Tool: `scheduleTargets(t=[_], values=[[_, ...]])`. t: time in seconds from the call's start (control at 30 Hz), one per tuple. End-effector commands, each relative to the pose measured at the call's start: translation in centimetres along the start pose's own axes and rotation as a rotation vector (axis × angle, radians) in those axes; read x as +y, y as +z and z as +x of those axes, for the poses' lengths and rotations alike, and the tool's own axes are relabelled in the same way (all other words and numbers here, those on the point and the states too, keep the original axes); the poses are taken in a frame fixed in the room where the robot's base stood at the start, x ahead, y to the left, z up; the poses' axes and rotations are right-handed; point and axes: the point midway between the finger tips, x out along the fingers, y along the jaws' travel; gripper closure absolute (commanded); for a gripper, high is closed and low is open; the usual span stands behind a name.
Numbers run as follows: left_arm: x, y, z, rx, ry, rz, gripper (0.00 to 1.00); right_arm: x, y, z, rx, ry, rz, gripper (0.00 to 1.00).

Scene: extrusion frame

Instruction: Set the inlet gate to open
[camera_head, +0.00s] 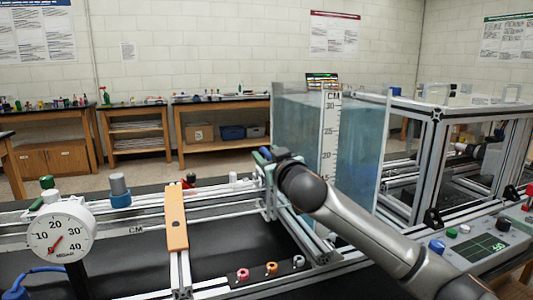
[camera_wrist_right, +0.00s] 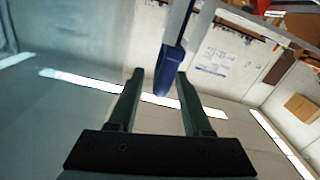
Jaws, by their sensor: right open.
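In the right wrist view, a blue handle tip (camera_wrist_right: 170,70) on a pale metal bar hangs from the top of the picture. I take it for the inlet gate's handle. My right gripper (camera_wrist_right: 159,74) is open, with its two dark fingers on either side of the tip in the picture. I cannot tell whether they touch it. In the head view, my right gripper (camera_head: 264,156) is by the front left corner of the water tank (camera_head: 305,125). My dark wrist hides most of it and whatever gate stands behind. My left gripper is not in view.
A round dial gauge (camera_head: 60,235) stands at the left. An orange block (camera_head: 176,218) lies across the rails. Several small knobs (camera_head: 271,268) sit at the front. A control panel (camera_head: 478,248) and an extrusion frame (camera_head: 435,150) stand at the right.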

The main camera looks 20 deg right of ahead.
Motion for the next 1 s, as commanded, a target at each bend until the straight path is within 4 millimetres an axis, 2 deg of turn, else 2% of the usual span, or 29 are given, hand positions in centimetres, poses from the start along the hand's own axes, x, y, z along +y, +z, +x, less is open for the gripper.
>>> scheduleTargets(t=[0.17,0.47,0.9,1.0], values=[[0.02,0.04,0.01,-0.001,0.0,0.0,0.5,0.01,-0.08,0.76,0.002,0.0,0.0,0.5],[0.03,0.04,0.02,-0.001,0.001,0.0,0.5,0.0,-0.04,0.84,0.001,0.0,0.0,0.52],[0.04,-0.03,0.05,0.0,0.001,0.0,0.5,0.03,-0.03,0.82,0.001,0.0,-0.001,1.0],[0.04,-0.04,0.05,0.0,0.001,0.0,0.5,0.05,-0.03,0.82,0.001,0.001,-0.001,1.0]])
